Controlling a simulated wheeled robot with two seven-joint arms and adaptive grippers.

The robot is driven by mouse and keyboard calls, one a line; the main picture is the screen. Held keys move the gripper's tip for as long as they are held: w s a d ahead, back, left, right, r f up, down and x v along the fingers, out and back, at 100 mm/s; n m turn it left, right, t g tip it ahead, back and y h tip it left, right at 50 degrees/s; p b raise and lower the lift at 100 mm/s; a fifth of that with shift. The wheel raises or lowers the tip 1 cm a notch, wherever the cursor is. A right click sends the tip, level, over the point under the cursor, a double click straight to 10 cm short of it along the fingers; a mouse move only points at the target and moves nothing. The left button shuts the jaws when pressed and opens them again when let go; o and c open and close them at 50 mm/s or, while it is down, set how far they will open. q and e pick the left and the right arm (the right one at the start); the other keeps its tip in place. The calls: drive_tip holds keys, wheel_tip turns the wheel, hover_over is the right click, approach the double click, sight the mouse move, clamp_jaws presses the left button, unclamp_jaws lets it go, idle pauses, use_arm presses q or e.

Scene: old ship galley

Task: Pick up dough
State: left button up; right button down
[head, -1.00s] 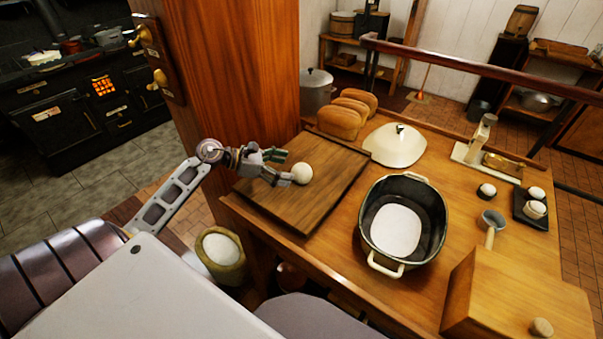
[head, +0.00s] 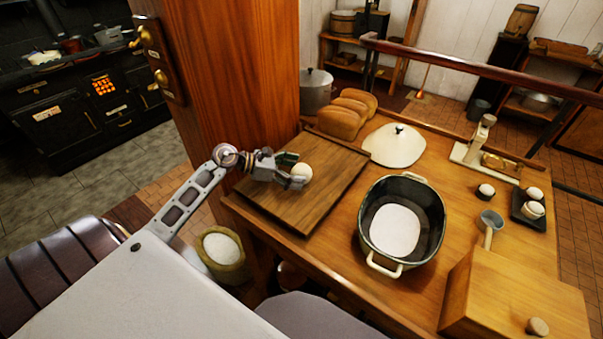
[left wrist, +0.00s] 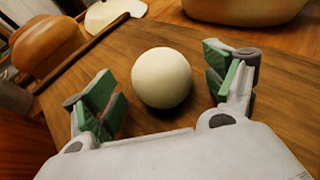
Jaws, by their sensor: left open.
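The dough (head: 302,172) is a pale round ball resting on the dark wooden board (head: 318,212). In the left wrist view the dough (left wrist: 162,78) lies between and slightly beyond the two green-padded fingers. My left gripper (head: 294,170) is open and reaches in low over the board from the left, its fingers around the near side of the dough. In the left wrist view my left gripper (left wrist: 165,90) shows a gap between each finger and the dough. My right gripper is not in view.
A wooden box (head: 515,300) is at the front right. A wooden post (head: 225,80) rises behind my arm.

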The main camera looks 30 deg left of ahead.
use_arm(q)
drive_tip(key=shift+x, duration=1.1)
drive_tip(key=c, duration=1.2)
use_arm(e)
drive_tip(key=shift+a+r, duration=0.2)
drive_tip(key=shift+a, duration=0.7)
